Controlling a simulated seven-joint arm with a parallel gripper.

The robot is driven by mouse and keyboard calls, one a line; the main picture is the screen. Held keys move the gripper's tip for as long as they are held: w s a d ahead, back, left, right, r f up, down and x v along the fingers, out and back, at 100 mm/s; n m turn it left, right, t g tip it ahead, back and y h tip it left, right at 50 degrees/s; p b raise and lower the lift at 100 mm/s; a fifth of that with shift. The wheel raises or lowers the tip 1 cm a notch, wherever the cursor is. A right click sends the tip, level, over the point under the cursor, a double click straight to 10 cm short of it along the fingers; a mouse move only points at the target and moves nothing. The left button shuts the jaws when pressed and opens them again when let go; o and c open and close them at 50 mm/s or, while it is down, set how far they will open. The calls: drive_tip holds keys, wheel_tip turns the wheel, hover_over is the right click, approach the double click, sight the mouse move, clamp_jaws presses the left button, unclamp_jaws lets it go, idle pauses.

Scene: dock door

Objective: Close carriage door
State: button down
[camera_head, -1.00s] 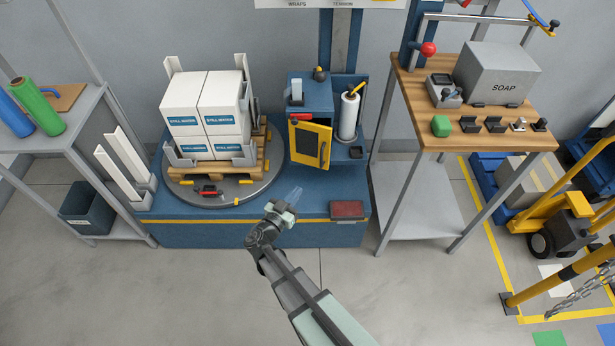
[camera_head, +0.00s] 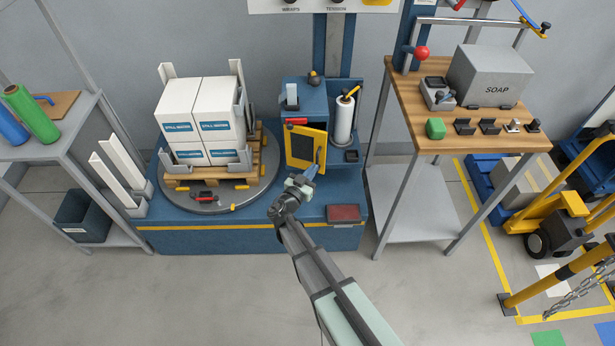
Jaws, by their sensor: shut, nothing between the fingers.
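The carriage door (camera_head: 304,147) is a yellow-framed panel with a dark window and a small dark handle near its right edge. It hangs at the front of the blue carriage (camera_head: 304,100), beside the white film roll (camera_head: 343,121). The door looks partly open, though its exact angle is hard to tell. My gripper (camera_head: 310,172) is shut and empty. Its fingertips are at the lower right part of the door, close to the handle. I cannot tell whether they touch the door.
White boxes (camera_head: 205,108) stand on a wooden pallet on the round turntable (camera_head: 222,194) at left. A dark red pad (camera_head: 343,212) lies on the blue base at right. A wooden-topped table (camera_head: 470,134) with a SOAP box stands further right. The floor in front is clear.

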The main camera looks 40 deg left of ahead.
sight(323, 158)
drive_tip(key=shift+w, duration=0.15)
drive_tip(key=shift+d+x, duration=0.15)
drive_tip(key=shift+x, duration=1.2)
drive_tip(key=shift+d+x, duration=0.1)
drive_tip(key=shift+x, duration=1.25)
drive_tip(key=shift+w+r, duration=0.1)
drive_tip(key=shift+w, duration=0.05)
drive_tip(key=s+d, duration=0.8)
drive_tip(key=s, duration=0.4)
